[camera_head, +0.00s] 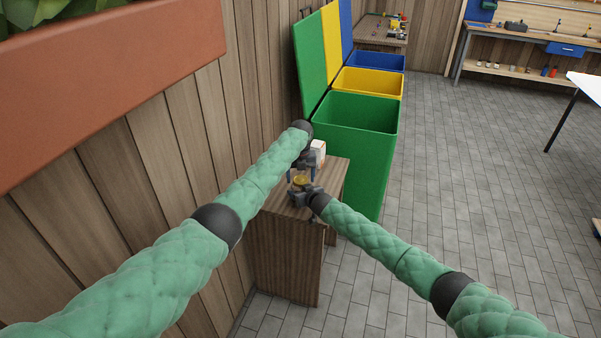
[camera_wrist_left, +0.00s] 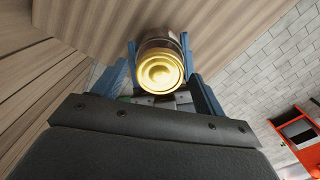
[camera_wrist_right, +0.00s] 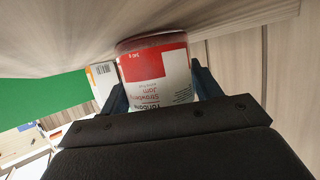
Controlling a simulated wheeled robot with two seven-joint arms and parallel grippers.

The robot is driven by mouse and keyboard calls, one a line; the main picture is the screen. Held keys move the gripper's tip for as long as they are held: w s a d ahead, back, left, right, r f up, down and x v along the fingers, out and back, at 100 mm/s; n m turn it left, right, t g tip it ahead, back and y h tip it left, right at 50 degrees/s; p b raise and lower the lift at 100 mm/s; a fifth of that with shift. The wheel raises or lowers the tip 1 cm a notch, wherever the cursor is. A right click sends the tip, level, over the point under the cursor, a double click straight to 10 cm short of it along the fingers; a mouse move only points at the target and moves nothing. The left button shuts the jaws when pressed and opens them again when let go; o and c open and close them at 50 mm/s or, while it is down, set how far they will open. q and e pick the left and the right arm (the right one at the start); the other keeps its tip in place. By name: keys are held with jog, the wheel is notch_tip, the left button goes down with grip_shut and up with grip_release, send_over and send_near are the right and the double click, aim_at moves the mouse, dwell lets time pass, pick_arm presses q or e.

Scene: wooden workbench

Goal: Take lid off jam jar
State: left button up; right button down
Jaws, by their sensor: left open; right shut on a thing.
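The jam jar stands on a small wooden cabinet. In the right wrist view the jar (camera_wrist_right: 158,80) shows its red and white strawberry jam label between the fingers. My right gripper (camera_wrist_right: 160,92) is shut on the jar's body. The gold lid (camera_wrist_left: 158,73) is on top of the jar and faces the left wrist camera. The lid also shows small in the head view (camera_head: 300,181). My left gripper (camera_wrist_left: 163,72) is open above the jar, with its blue fingers on either side of the lid. Whether they touch it I cannot tell.
A white box (camera_head: 318,150) stands behind the jar on the wooden cabinet (camera_head: 285,258). A wooden wall (camera_head: 150,165) runs close on the left. An open green bin (camera_head: 358,150) stands just behind, with yellow and blue bins beyond.

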pick_arm(q)
jog(key=shift+f, duration=0.1)
jog(key=c, duration=1.1)
jog(key=shift+o, duration=0.2)
jog(key=n, duration=1.3)
jog(key=shift+n, duration=0.3)
jog(key=o, duration=1.1)
